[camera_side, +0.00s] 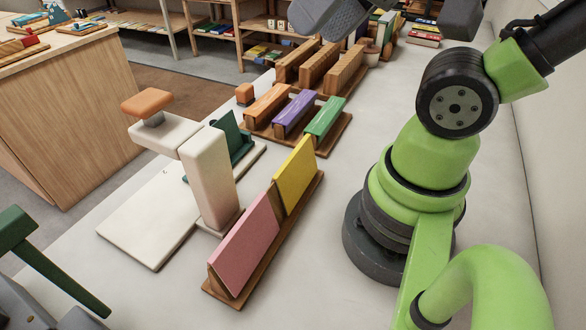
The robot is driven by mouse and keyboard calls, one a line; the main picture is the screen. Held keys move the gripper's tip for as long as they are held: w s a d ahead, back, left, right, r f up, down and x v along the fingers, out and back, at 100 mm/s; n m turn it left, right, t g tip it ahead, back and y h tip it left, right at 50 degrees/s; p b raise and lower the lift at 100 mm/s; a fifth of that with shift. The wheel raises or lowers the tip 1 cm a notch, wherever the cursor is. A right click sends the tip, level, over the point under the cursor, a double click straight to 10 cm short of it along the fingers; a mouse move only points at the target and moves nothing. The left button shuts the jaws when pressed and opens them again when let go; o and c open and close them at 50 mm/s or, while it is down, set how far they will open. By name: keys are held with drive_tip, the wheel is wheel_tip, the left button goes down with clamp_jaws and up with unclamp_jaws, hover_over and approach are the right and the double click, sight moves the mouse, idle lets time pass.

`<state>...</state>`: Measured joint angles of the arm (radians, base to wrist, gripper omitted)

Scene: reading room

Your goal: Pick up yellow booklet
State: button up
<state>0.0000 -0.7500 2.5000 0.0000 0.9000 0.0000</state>
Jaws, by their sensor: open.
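The yellow booklet (295,174) stands upright on edge in a wooden holder (317,183) in the middle of the side view. A pink booklet (246,243) stands in the same holder, at its near end. My gripper (402,22) shows only in part at the top edge as two dark grey pieces set wide apart. It is open and well apart from the yellow booklet. The rest of it is outside the frame.
A white stand with an orange top (146,103) rises just left of the holder. Orange, purple (295,113) and green booklets stand in a rack behind, with wooden blocks (318,67) farther back. Bare tabletop (290,280) lies between the holder and my base.

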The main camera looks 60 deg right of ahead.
drive_tip(key=o, duration=0.3)
drive_tip(key=m+g+h, duration=0.2)
drive_tip(key=m+g, duration=0.5)
drive_tip(key=m, duration=0.6)
hover_over(294, 152)
drive_tip(key=f, duration=1.5)
drive_tip(key=shift+s+a+f, duration=0.1)
drive_tip(key=shift+a, duration=0.15)
drive_tip(key=shift+f+m, duration=0.3)
drive_tip(key=shift+m, duration=0.1)
wheel_tip(294, 152, down, 4)
drive_tip(key=shift+d, duration=0.1)
drive_tip(key=shift+d+f, duration=0.15)
drive_tip(key=shift+f, duration=2.85)
